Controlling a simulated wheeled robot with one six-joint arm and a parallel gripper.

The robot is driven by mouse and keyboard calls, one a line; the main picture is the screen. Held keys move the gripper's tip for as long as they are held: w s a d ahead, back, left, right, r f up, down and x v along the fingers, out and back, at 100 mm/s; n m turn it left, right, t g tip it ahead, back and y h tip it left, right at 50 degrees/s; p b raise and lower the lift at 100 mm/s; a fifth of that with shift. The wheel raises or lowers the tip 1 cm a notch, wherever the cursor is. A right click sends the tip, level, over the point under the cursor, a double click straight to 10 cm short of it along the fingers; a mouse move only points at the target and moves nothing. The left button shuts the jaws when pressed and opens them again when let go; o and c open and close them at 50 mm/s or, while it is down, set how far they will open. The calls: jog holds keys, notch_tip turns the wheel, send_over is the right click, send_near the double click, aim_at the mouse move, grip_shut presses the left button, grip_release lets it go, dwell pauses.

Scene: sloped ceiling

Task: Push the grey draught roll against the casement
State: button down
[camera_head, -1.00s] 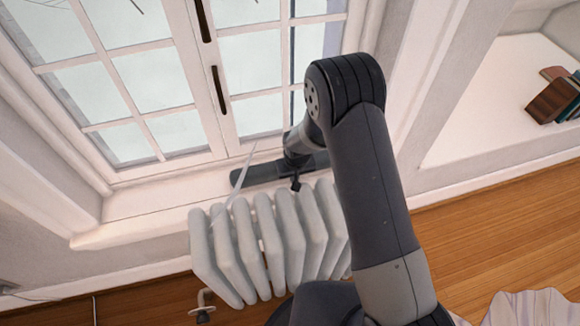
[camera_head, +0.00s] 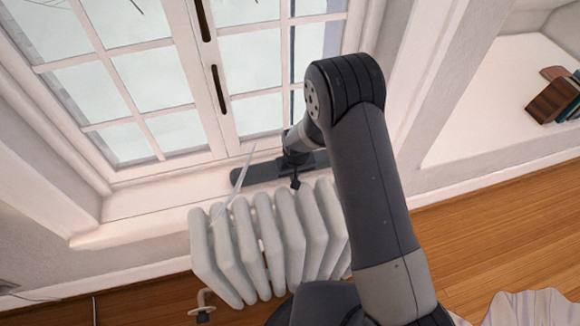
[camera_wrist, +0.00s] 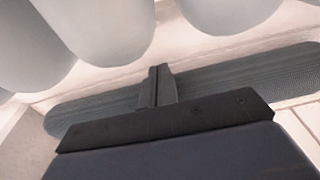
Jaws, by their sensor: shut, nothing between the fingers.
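The grey draught roll (camera_head: 252,172) lies lengthwise on the white sill, along the foot of the casement (camera_head: 195,154). In the head view its far edge is close to the casement's bottom rail; I cannot tell whether they touch. My gripper (camera_head: 295,182) is shut and empty at the roll's radiator side, near its middle. My arm hides part of the roll's right end. In the wrist view the shut fingers (camera_wrist: 157,84) overlap the ribbed roll (camera_wrist: 225,82), and my gripper body covers part of it.
A white ribbed radiator (camera_head: 262,240) stands in front of the sill, close below my gripper. A thin, pale, pointed thing (camera_head: 240,172) rises in front of the roll's left part. Books (camera_head: 553,97) lie in the niche at the right. Bare sill (camera_head: 150,200) is at the left.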

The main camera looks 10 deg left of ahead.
jog(key=shift+w+a+b, duration=0.3)
jog(key=shift+w+a, duration=0.1)
jog(key=shift+w, duration=0.35)
jog(key=shift+w+a+b, duration=0.35)
jog(key=shift+w, duration=0.45)
jog(key=shift+w+a+b, duration=0.3)
jog(key=shift+w+a, duration=0.1)
jog(key=shift+w, duration=0.35)
jog(key=shift+s+d+r+p, duration=0.15)
jog(key=shift+s+r+p, duration=0.15)
jog(key=shift+r, duration=0.2)
jog(key=shift+s+d+r+p, duration=0.15)
jog(key=shift+s+r+p, duration=0.15)
jog(key=shift+r, duration=0.2)
notch_tip(320, 180, up, 12)
jog(key=p, duration=0.6)
jog(key=shift+f, duration=0.1)
notch_tip(320, 180, down, 12)
jog(key=b, duration=0.6)
